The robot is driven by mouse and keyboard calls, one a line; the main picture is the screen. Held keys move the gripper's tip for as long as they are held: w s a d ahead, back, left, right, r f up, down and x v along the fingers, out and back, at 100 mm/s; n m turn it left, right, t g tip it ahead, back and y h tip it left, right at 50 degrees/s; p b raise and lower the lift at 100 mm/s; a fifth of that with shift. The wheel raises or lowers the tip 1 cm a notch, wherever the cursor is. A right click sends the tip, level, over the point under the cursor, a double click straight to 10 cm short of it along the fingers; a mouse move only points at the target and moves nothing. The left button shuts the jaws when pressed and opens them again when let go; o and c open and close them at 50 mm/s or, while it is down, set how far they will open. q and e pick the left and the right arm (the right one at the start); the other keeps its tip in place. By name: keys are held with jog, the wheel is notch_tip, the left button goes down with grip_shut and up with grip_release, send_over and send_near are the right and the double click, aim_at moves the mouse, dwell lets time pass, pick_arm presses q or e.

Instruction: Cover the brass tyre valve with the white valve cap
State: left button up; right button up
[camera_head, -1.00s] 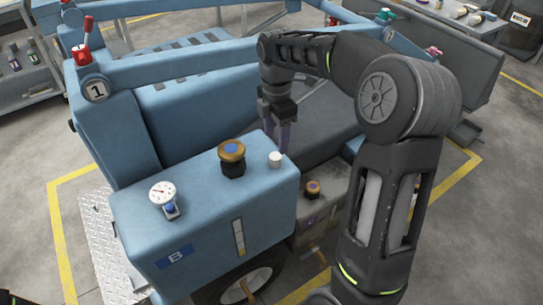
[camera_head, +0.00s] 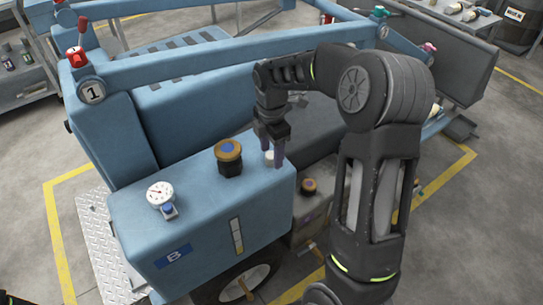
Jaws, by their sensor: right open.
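The white valve cap (camera_head: 269,156) sits on the top right of the blue tank marked B (camera_head: 190,235). My right gripper (camera_head: 272,158) is open and points down at the cap, its fingers around or just beside it; I cannot tell whether they touch it. One finger partly hides the cap. A small brass-coloured stem (camera_head: 243,288) shows at the wheel (camera_head: 258,280) below the tank; it looks like the tyre valve, but it is too small to be sure. My left gripper is not in view.
A black and brass cap with a blue centre (camera_head: 229,157) stands on the tank left of my right gripper. A pressure gauge (camera_head: 159,195) stands further left. A similar smaller cap (camera_head: 309,186) is on the lower grey block. Blue frame bars (camera_head: 200,65) cross behind.

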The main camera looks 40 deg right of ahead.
jog(key=shift+f, duration=0.75)
jog(key=shift+c, duration=0.3)
grip_shut()
